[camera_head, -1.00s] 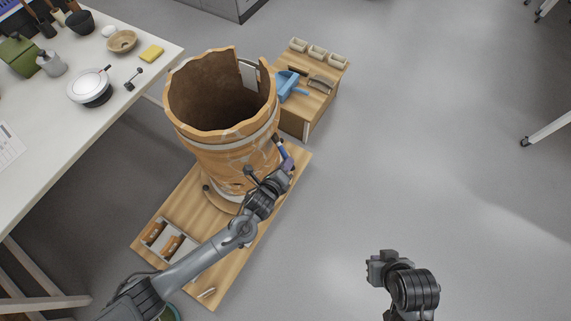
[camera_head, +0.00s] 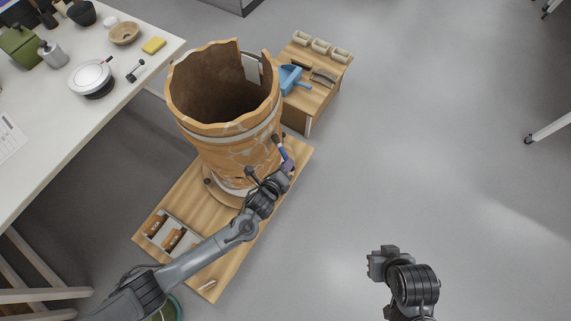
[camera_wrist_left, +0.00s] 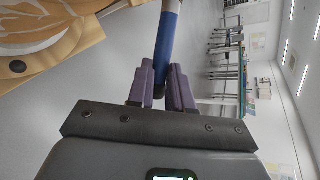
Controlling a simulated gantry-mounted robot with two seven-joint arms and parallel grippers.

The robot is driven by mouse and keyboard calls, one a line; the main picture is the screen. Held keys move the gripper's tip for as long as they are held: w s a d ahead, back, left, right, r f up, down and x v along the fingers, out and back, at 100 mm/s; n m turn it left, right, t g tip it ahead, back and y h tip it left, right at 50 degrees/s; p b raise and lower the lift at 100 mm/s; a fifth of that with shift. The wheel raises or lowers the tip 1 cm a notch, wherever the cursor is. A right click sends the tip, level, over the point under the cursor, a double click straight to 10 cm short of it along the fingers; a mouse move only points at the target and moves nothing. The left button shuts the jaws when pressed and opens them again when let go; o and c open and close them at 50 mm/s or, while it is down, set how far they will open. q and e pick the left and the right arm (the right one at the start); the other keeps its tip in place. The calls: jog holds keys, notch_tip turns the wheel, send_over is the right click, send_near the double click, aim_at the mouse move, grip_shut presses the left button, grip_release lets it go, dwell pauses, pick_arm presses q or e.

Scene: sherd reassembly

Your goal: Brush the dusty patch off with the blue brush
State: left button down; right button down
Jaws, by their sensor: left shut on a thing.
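The large orange-brown jar (camera_head: 222,143) stands open-topped on a wooden board, with pale streaks on its side. I cannot tell which of these is the dusty patch. My left gripper (camera_head: 287,165) is shut on the blue brush (camera_head: 283,153) at the jar's right side. The brush's dark head is up close to the jar wall; contact is unclear. In the left wrist view the blue handle (camera_wrist_left: 168,45) rises from between the purple fingers (camera_wrist_left: 163,88), and the brush head is out of frame. My right gripper (camera_head: 374,266) is apart over the floor at lower right, its jaws unclear.
The wooden board (camera_head: 185,205) carries a tray (camera_head: 181,225) of sherds. A small wooden stand (camera_head: 318,98) behind the jar holds a blue dustpan (camera_head: 291,80) and small bins. A white table (camera_head: 60,115) with tools is at left.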

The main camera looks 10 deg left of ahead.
pick_arm(q)
jog(key=f, duration=0.2)
jog(key=s+f+p, duration=0.1)
jog(key=shift+a+f, duration=0.15)
jog(key=shift+a, duration=0.1)
dwell(1.7)
notch_tip(320, 180, up, 7)
jog(key=p, duration=0.7)
jog(key=shift+p, duration=0.4)
